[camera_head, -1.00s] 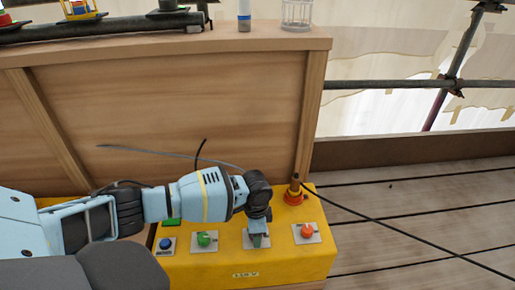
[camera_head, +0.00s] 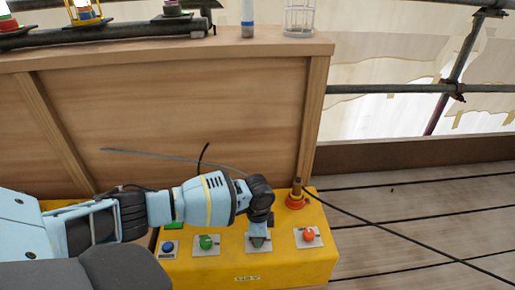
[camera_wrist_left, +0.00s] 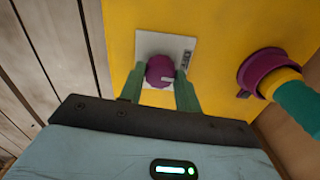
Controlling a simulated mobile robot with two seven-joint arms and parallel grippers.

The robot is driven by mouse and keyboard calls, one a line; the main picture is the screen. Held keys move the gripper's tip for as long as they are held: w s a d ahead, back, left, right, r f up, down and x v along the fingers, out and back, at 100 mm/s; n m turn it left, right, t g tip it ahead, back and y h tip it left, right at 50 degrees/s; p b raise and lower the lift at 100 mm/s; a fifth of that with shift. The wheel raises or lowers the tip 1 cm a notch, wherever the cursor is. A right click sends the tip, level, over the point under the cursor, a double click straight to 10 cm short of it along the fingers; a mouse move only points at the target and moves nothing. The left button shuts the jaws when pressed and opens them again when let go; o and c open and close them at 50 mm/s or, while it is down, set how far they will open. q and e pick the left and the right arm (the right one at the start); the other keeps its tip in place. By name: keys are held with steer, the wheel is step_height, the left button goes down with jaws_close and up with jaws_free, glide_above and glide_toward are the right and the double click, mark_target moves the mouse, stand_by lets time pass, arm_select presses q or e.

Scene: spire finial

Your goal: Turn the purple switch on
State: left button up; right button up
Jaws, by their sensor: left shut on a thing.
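The purple switch (camera_wrist_left: 160,71) is a round knob with a pale mark, on a white plate (camera_wrist_left: 148,42) in the left wrist view. My left gripper (camera_wrist_left: 159,88) has its green fingers on either side of the knob and is shut on it. In the head view my left gripper (camera_head: 258,240) covers the knob on the third plate (camera_head: 250,250) of the yellow box (camera_head: 210,270). The knob's colour is hidden there. My right gripper is not in view.
A blue button (camera_head: 168,247) and a green knob (camera_head: 206,242) sit left of my gripper, an orange knob (camera_head: 309,235) right. A cable connector (camera_head: 296,198) stands behind the orange knob. A wooden panel (camera_head: 170,120) rises behind the box.

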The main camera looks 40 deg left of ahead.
arm_select(q)
steer(key=m+p, duration=0.1)
steer(key=m, duration=0.2)
steer(key=shift+r, duration=0.1)
steer(key=m+p, duration=0.1)
steer(key=m, duration=0.7)
steer(key=shift+m, duration=0.3)
steer(key=m, duration=0.4)
steer(key=shift+m, duration=0.5)
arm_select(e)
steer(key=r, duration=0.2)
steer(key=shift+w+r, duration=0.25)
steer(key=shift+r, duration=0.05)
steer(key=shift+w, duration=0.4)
